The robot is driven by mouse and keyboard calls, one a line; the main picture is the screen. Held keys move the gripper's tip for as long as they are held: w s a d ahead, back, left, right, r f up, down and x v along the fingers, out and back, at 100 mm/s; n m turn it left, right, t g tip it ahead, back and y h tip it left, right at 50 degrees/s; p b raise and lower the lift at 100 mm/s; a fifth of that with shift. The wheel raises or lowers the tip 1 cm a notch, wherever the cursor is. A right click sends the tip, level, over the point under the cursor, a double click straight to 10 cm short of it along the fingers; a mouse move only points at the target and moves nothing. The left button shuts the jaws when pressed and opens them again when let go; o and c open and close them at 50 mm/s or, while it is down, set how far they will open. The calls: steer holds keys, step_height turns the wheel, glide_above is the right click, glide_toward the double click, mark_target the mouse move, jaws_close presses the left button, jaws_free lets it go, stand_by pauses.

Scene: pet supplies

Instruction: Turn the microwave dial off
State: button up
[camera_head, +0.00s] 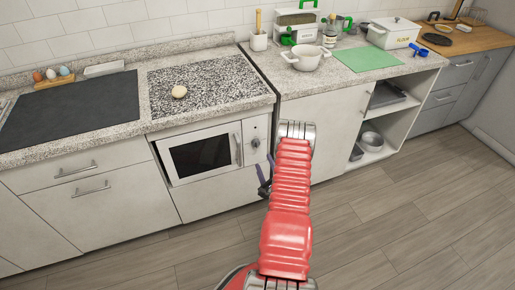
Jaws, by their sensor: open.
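The white microwave (203,151) is built into the cabinet under the speckled counter, left of the middle of the view. Its dark door window and upright handle (238,149) face me. A dark round dial (255,142) shows on its right-hand panel, with another control above it; the dial's setting is too small to read. My gripper (262,176) is in front of the cabinet, just below and to the right of the dial, and looks apart from it. Its dark fingers are partly hidden behind my red arm. It is open, and nothing shows between the fingers.
A white pot (305,57) and a green mat (367,59) stand farther right. An open shelf (384,125) holds metal bowls. The wooden floor (400,220) is clear.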

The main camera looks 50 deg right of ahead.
mark_target(257, 146)
steer(key=x, duration=1.1)
steer(key=shift+w+d, duration=0.15)
steer(key=shift+w, duration=0.15)
steer(key=shift+c, duration=0.5)
steer(key=c, duration=0.9)
